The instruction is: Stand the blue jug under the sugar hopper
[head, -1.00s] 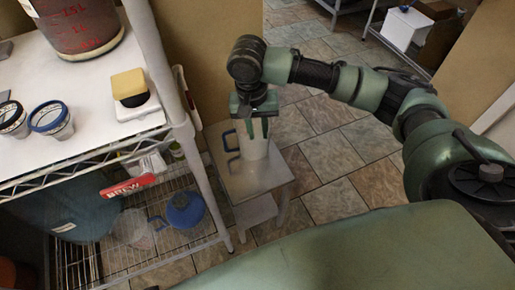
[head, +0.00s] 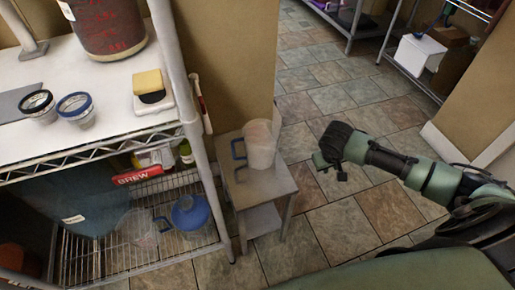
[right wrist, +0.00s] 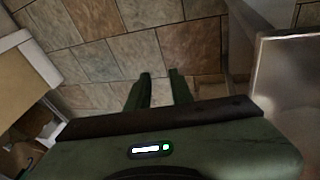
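A pale, see-through jug with a blue handle (head: 260,146) stands upright on a small metal stand (head: 262,187) beside the shelf rack. Its handle points left. I cannot pick out a sugar hopper for sure. My right gripper (head: 331,167) is to the right of the stand, apart from the jug. In the right wrist view its two fingers (right wrist: 160,76) are spread with only floor tiles between them. My left gripper is not in view.
A blue-topped round vessel (head: 190,212) is on the lower shelf. Tiled floor (head: 345,230) is free right of the stand.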

